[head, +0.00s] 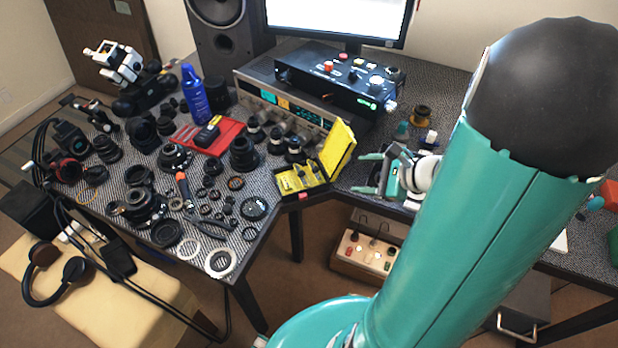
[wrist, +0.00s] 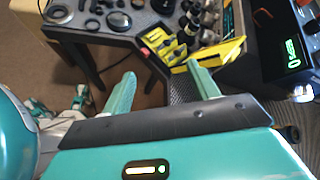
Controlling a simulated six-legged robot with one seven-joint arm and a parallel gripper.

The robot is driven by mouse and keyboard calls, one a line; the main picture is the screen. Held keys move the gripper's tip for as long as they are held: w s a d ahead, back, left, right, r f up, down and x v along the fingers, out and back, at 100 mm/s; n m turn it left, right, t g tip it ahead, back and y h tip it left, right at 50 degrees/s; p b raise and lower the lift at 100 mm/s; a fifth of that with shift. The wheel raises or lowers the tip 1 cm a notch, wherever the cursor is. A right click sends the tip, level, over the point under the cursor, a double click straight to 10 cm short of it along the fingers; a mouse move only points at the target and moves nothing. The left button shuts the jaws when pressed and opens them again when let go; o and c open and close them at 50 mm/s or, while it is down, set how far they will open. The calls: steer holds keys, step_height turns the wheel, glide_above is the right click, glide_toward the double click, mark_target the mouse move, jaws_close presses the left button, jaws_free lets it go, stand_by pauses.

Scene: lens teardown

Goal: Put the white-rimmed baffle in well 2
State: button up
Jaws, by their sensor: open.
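Two pale, white-rimmed rings lie flat near the front corner of the bench in the head view, a larger ring (head: 213,271) and a smaller ring (head: 181,255). I cannot tell which is the baffle. An open yellow case (head: 288,184) with its lid raised stands at the bench edge; its compartments hold dark parts, and well numbers are not readable. My gripper (head: 367,173) is open and empty, right of the case and apart from it. In the wrist view my gripper (wrist: 162,72) has its fingers spread below the yellow case (wrist: 160,53).
Many dark lens parts crowd the left bench, with a red tray (head: 228,130) and a blue spray bottle (head: 193,95) behind. A black control box (head: 335,80) sits on an electronics unit. A floor gap holds a wooden switch box (head: 347,260). A bench continues at right.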

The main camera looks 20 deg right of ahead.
steer(key=s+a+r+n+g+h, duration=0.1)
steer(key=s+a+r+n+g, duration=0.2)
steer(key=a+n, duration=0.45)
steer(key=s+a+r+n+g, duration=0.1)
steer(key=a+r+n+g, duration=0.2)
steer(key=a+r+n, duration=0.4)
steer(key=s+a+r+n+t+h, duration=0.1)
steer(key=s+a+r+n+h, duration=0.2)
steer(key=r+n, duration=0.3)
steer(key=shift+s+a+n+t+h, duration=0.45)
steer(key=shift+n+h, duration=0.45)
steer(key=shift+n, duration=0.65)
